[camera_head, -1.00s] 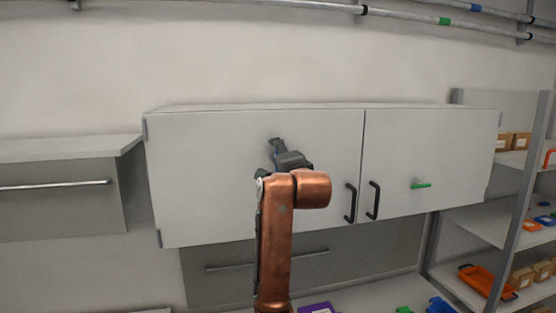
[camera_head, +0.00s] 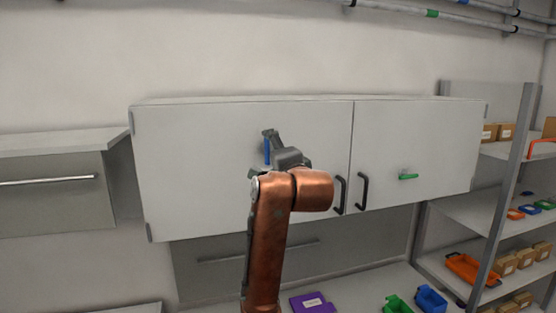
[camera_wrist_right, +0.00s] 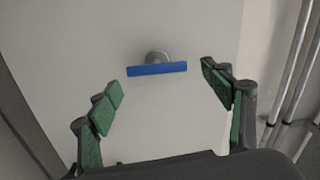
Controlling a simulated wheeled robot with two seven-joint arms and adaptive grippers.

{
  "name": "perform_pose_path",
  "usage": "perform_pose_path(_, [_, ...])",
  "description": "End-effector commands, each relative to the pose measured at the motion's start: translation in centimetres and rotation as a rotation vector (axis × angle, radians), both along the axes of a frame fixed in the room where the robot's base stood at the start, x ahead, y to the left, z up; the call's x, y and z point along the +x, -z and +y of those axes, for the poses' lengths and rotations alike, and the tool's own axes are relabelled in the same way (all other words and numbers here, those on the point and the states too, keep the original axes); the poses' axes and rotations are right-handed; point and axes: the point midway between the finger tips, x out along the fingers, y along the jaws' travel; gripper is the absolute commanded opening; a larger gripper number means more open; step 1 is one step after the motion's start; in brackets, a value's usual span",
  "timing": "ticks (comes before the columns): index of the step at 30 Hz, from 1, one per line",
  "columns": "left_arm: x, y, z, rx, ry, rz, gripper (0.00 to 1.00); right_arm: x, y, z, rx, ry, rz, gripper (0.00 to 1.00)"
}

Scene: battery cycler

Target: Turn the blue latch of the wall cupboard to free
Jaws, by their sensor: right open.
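The wall cupboard (camera_head: 190,180) has two grey doors. The blue latch (camera_head: 267,151) is on its left door and appears upright in the head view, partly hidden by my gripper. In the right wrist view the blue latch (camera_wrist_right: 157,69) is a bar on a round grey hub, lying across the picture. My right gripper (camera_head: 268,155) is in front of the left door. In the wrist view its green-padded fingers (camera_wrist_right: 160,82) are spread wide, one on each side of the latch, with gaps to it. It holds nothing. My left gripper is not in view.
A green latch (camera_head: 408,177) lies level on the right door. Two black handles (camera_head: 340,194) (camera_head: 363,191) flank the seam between the doors. Shelves with boxes (camera_head: 463,213) stand at the right. Purple, green and blue bins (camera_head: 312,302) sit on the counter below.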

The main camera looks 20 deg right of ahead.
Motion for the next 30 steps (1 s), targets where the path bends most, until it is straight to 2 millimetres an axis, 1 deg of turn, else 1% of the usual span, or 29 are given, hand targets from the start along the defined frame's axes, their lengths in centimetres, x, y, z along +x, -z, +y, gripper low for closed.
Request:
perform_pose_path(1, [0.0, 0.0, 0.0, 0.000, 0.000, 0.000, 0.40, -1.2, -0.1, 0.2, 0.001, -0.001, -0.004, 0.73])
perform_pose_path(6, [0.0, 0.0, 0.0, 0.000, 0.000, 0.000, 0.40, -4.3, -0.1, 0.6, 0.001, 0.000, -0.004, 0.73])
perform_pose_path(9, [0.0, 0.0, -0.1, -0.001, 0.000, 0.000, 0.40, -5.6, -0.2, 0.7, 0.001, 0.000, -0.004, 0.73])
perform_pose_path(12, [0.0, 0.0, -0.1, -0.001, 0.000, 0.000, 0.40, -6.4, -0.2, 0.8, -0.001, 0.000, -0.005, 0.73])
perform_pose_path(17, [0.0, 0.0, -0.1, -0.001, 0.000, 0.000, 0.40, -6.8, -0.2, 0.9, 0.000, 0.000, -0.003, 0.73])
perform_pose_path(28, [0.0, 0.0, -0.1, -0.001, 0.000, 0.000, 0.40, -6.8, -0.1, 0.9, 0.000, 0.000, -0.003, 0.73])
perform_pose_path(30, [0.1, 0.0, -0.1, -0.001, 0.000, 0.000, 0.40, -6.7, 0.1, 0.8, -0.003, 0.002, 0.001, 0.73])
